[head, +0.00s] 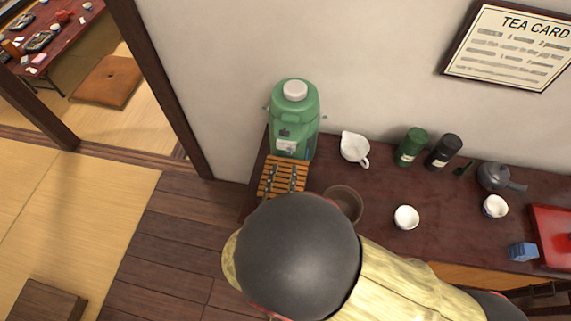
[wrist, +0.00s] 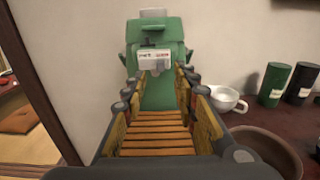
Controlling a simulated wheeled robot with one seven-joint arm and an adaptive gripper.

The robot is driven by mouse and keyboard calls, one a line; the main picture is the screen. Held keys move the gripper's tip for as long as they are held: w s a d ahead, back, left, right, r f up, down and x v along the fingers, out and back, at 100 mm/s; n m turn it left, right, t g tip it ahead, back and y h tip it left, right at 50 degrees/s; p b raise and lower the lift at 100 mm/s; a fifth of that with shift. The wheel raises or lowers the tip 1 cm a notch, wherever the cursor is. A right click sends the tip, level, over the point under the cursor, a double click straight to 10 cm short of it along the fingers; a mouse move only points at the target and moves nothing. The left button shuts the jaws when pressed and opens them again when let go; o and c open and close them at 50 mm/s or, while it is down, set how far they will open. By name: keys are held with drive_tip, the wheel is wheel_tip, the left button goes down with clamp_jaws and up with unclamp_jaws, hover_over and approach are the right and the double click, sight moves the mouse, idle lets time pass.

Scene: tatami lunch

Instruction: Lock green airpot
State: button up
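The green airpot (head: 306,112) stands upright at the left end of the dark counter, against the wall. It has a pale round knob (head: 295,90) on top and a white label plate (wrist: 154,60) with small dark and red marks on its front. In the wrist view the airpot (wrist: 158,95) is straight ahead, between and beyond my fingers. My gripper (wrist: 163,80) is open and empty, pointing at the airpot's front; I cannot tell how far short of it the tips are. In the head view my gripper (head: 281,172) is over a slatted wooden rack (head: 284,161).
A white spouted cup (head: 354,148), a brown bowl (head: 343,204), a green canister (head: 412,146) and a black canister (head: 444,151) stand to the right. A dark teapot (head: 494,177) and red tray (head: 555,235) are farther right. A wooden post (head: 160,85) is left of the counter.

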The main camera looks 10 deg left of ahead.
drive_tip(key=shift+s, duration=0.85)
